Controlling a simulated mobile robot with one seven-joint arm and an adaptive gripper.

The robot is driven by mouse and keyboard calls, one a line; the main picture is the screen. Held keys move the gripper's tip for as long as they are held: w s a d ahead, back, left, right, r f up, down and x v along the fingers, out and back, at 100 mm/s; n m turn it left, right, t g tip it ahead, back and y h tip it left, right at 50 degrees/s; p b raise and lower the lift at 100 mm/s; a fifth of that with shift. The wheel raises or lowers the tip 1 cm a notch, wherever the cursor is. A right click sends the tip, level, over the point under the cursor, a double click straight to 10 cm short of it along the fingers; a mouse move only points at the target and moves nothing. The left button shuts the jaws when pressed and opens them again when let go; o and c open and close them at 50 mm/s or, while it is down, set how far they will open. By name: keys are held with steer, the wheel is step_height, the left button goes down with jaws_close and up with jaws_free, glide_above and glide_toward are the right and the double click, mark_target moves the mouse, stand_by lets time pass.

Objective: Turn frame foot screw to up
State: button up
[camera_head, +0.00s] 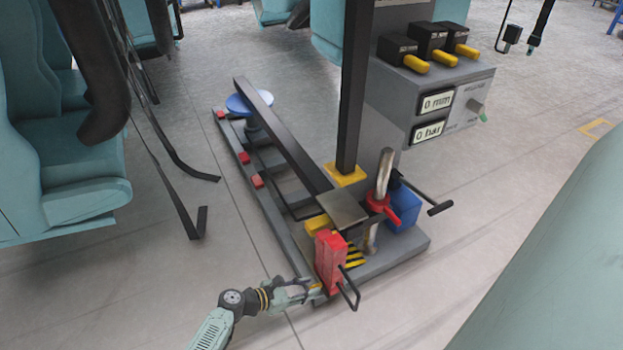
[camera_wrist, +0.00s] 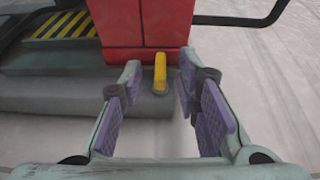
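A small yellow lever (camera_wrist: 160,72) shows in the wrist view at the lower front of the red block, and it looks like the frame foot screw. It stands roughly upright in the picture. The red block (camera_head: 330,262) stands at the near end of the grey frame (camera_head: 410,246). My gripper (camera_head: 306,288) is low beside the block's left side in the head view. In the wrist view my gripper (camera_wrist: 160,78) is open, with its fingertips on either side of the lever. A gap shows on each side; contact cannot be told. The lever is too small to make out in the head view.
A black bar handle (camera_head: 350,290) sticks out from the red block. A control panel with yellow knobs (camera_head: 465,50) stands behind the frame. Teal seats (camera_head: 70,150) are at the left.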

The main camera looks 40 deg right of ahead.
steer(key=v, duration=0.9)
steer(key=shift+a, duration=0.4)
steer(key=shift+r, duration=0.1)
